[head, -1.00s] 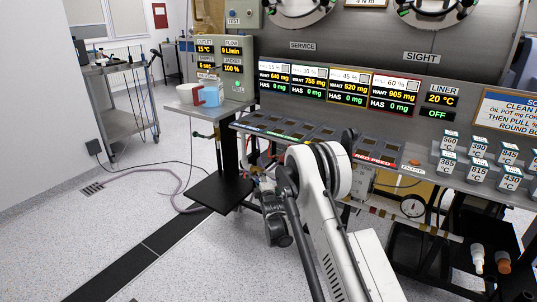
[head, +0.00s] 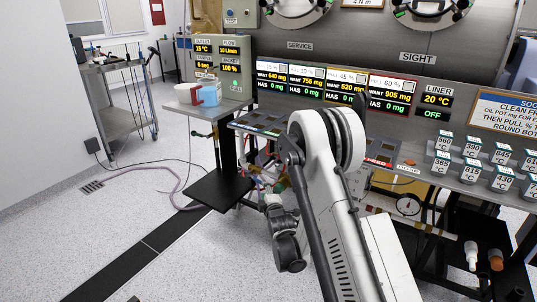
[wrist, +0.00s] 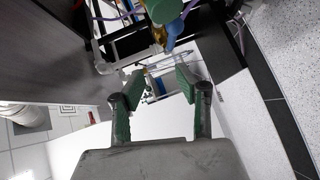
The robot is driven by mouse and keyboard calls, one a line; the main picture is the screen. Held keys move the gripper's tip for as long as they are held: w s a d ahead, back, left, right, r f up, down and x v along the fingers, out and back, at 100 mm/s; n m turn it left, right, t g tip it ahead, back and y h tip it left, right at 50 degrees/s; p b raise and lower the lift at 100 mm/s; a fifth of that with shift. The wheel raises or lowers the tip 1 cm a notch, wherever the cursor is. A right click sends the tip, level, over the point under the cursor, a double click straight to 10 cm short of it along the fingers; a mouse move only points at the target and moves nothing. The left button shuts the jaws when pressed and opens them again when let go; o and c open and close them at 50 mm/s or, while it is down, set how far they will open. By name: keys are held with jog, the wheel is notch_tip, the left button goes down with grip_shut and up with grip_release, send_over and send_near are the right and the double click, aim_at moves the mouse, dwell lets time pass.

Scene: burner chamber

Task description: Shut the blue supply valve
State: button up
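In the wrist view a small blue part (wrist: 174,30), which looks like the blue valve's handle, sits on brass-coloured fittings (wrist: 157,36) at the top of the picture. A round green part (wrist: 163,10) is right beside it and partly covers the fittings. My gripper (wrist: 154,84) is open, with nothing between its green-padded fingers. The blue part lies beyond the fingertips, apart from them. In the head view the fittings under the bench are small and cluttered, and I cannot pick out the blue handle there.
A black shelf (head: 219,190) stands left of the fittings. Hoses run across the floor. The bench (head: 240,122) with its panels is above.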

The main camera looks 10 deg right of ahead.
jog(key=s+r+m+g+p, duration=0.1)
jog(key=s+r+m+p, duration=0.1)
jog(key=r, duration=0.8)
jog(key=s+r+m+g+p, duration=0.1)
jog(key=r+p, duration=0.3)
jog(key=r, duration=0.6)
jog(key=shift+s+d+m, duration=0.25)
jog(key=shift+s+m, duration=0.25)
jog(key=shift+s, duration=0.25)
